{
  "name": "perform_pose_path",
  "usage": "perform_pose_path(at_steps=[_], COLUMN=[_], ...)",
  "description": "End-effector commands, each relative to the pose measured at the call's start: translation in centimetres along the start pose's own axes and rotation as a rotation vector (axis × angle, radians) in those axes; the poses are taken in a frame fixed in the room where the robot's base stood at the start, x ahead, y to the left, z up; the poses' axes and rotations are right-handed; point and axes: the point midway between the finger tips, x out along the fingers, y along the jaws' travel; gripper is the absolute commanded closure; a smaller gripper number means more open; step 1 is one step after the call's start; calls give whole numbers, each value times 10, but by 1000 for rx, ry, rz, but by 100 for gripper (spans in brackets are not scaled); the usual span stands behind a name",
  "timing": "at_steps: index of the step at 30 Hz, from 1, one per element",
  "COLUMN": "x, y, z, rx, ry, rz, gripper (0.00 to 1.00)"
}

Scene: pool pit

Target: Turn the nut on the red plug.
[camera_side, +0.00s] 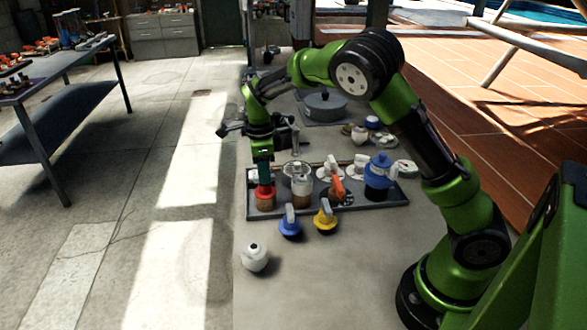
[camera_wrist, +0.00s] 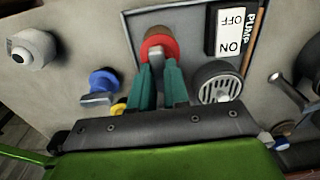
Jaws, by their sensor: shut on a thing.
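The red plug (camera_side: 265,192) stands at the left end of a dark tray (camera_side: 330,209), on a brown base. In the wrist view my gripper (camera_wrist: 158,68) is shut on the grey nut, which the fingers partly hide.
A blue plug (camera_side: 290,222) and a yellow plug (camera_side: 325,216) stand in front of the tray, near a white round part (camera_side: 254,257). An orange-handled part (camera_side: 337,188) and a blue-topped part (camera_side: 379,172) stand on the tray. A pump switch (camera_wrist: 231,30) is close by.

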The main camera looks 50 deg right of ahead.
Motion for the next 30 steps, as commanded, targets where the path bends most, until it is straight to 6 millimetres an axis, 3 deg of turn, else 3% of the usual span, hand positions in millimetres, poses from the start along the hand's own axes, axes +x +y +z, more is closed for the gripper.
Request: perform_pose_path(at_steps=[3,4,9,20,23,30], x=[0,0,0,-6,-19,-74], y=[0,0,0,0,0,-1], z=[0,0,0,1,1,1], rx=[-1,-1,-2,-3,-5,-2], ry=[0,0,0,-2,-3,-5], rz=[0,0,0,-2,-3,-4], gripper=[100,81,57,57,57,57])
